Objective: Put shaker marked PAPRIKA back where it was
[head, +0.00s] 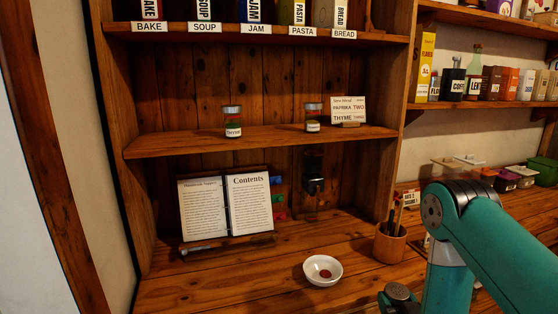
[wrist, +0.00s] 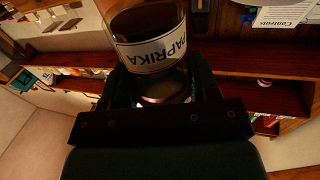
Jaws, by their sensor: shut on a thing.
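The PAPRIKA shaker (wrist: 148,38) is a clear jar with dark contents and a white label. In the wrist view it is held between the two dark fingers of my gripper (wrist: 162,82), its silvery end towards the palm. My gripper and this shaker are not clearly seen in the head view. On the middle shelf (head: 270,140) stand a shaker marked THYME (head: 233,122) and a similar shaker (head: 312,117) whose label is too small to read. A card (head: 348,110) beside it names PAPRIKA TWO and THYME. Bare shelf lies between the two shakers and left of THYME.
A white bowl (head: 322,270) with reddish powder sits on the counter. An open book (head: 225,205) rests on a stand, with a dark dispenser (head: 313,185) to its right. A pen cup (head: 390,243) stands near my arm. Labelled containers fill the upper shelf (head: 250,32).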

